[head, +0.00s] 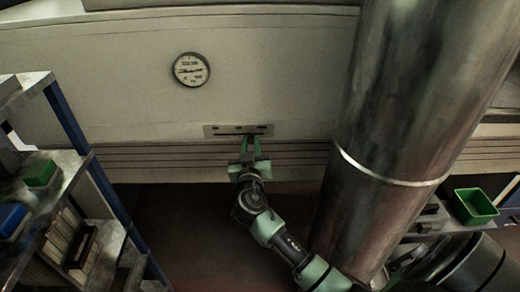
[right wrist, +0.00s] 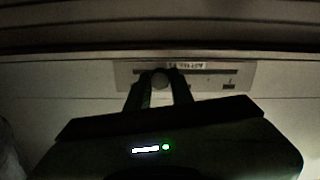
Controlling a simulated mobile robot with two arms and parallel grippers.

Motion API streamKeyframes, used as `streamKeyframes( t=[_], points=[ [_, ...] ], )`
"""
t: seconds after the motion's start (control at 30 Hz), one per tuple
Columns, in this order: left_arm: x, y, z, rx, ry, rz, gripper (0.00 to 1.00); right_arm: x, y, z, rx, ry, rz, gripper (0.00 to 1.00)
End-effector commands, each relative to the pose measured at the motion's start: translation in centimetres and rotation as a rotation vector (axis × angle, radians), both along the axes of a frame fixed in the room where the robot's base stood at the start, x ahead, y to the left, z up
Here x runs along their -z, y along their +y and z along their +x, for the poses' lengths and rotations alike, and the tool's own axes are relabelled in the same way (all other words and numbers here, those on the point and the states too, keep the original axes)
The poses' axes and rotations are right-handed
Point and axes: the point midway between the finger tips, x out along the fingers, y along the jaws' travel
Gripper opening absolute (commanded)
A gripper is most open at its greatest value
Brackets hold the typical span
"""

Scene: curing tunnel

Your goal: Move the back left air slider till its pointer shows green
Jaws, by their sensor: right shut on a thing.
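The air slider's pale plate (head: 212,130) is on the wall of the light tunnel housing, with a dark slot along it. In the right wrist view the plate (right wrist: 240,76) shows its slot, a small label and a round knob (right wrist: 161,78). My right gripper (head: 250,142) reaches up to the plate from below and is shut on this knob. In the right wrist view its two fingers (right wrist: 160,90) stand on either side of the knob. The pointer and any green mark are too small and dark to tell. My left gripper is not in view.
A round gauge (head: 191,69) is on the housing above the plate. A thick metal duct (head: 400,110) stands just right of my right arm. A shelf rack (head: 75,150) with a green bin (head: 40,173) and a blue bin (head: 10,218) is at left. Another green bin (head: 474,206) is at right.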

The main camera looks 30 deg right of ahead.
Motion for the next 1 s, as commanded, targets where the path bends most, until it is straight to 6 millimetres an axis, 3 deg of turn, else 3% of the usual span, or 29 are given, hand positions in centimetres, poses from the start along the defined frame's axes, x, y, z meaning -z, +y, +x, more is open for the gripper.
streamKeyframes(
  t=[0.27,0.3,0.37,0.4,0.77,1.0],
  points=[
    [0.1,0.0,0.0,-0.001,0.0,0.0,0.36,0.1,0.2,0.1,0.0,0.005,0.0,0.0],
    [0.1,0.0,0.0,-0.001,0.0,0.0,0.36,0.1,0.2,0.1,0.0,0.005,0.0,0.25],
    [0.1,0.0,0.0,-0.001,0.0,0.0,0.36,0.1,0.2,0.1,0.0,0.005,0.0,0.42],
    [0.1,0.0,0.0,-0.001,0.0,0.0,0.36,0.1,0.2,0.1,-0.001,0.004,-0.001,0.44],
    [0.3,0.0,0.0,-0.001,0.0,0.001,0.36,0.2,0.5,-0.3,-0.002,0.002,0.0,0.44],
    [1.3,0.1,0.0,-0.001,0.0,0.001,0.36,0.4,2.6,-3.5,-0.002,0.003,0.003,0.44]
  ],
)
